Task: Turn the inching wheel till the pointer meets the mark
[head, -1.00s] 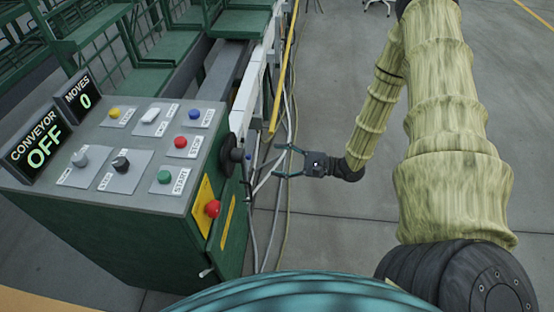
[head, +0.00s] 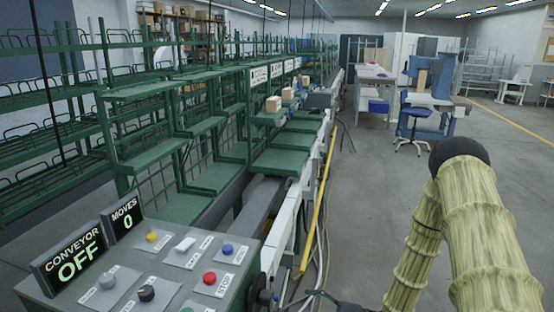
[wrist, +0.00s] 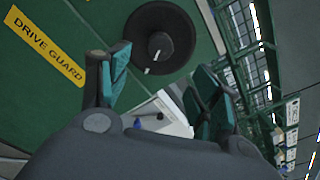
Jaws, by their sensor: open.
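The inching wheel (wrist: 170,28) is a black round handwheel on the green side panel, in the upper middle of the wrist view. A short white line (wrist: 152,63) shows at its lower rim; I cannot tell whether it is the pointer or the mark. In the head view the wheel (head: 258,291) is partly visible at the bottom edge, beside the control box. My gripper (wrist: 162,64) is open and empty, its teal-padded fingers apart on either side below the wheel. It appears short of the wheel, not gripping it. In the head view only part of it (head: 318,296) shows.
The control box (head: 185,285) carries several buttons and knobs, with displays reading CONVEYOR OFF (head: 68,262) and MOVES 0 (head: 124,218). A yellow rail (head: 321,205) and hanging cables run beside the conveyor. A yellow DRIVE GUARD label (wrist: 45,45) is left of the wheel.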

